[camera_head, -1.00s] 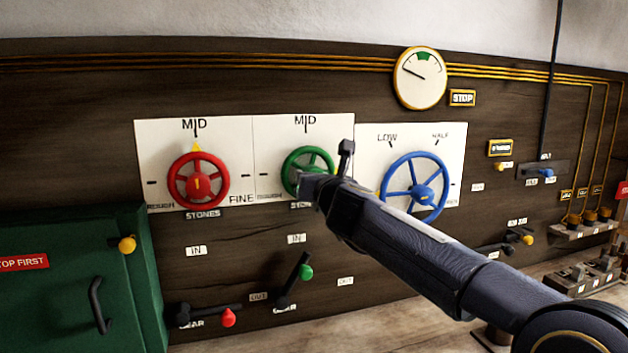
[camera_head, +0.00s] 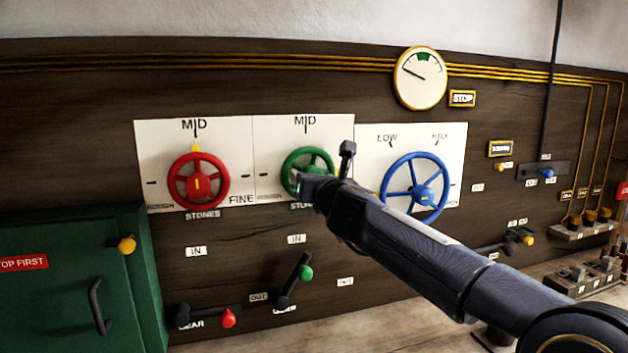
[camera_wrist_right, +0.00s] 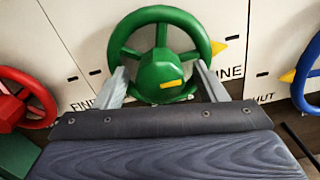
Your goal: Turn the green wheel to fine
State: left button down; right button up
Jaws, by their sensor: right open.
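The green wheel (camera_head: 307,160) is on the white panel between the red and blue wheels, partly hidden by my right gripper (camera_head: 303,185) in the head view. In the right wrist view the green wheel (camera_wrist_right: 158,68) is seen close up. Its yellow pointer (camera_wrist_right: 218,46) sticks out to the right, just above the partly covered FINE label (camera_wrist_right: 230,72). My right gripper (camera_wrist_right: 161,72) is open, with one finger on each side of the wheel's lower part. I cannot tell whether the fingers touch it. My left gripper is not in view.
The red wheel (camera_head: 198,180), its pointer up at MID, is to the left. The blue wheel (camera_head: 414,186) is close on the right, beside my right arm. Levers with green (camera_head: 306,272) and red (camera_head: 229,318) knobs are below. A green cabinet (camera_head: 60,290) stands at left.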

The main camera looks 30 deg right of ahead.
jog(key=v, duration=0.7)
jog(key=shift+s, duration=0.2)
jog(key=shift+a, duration=0.1)
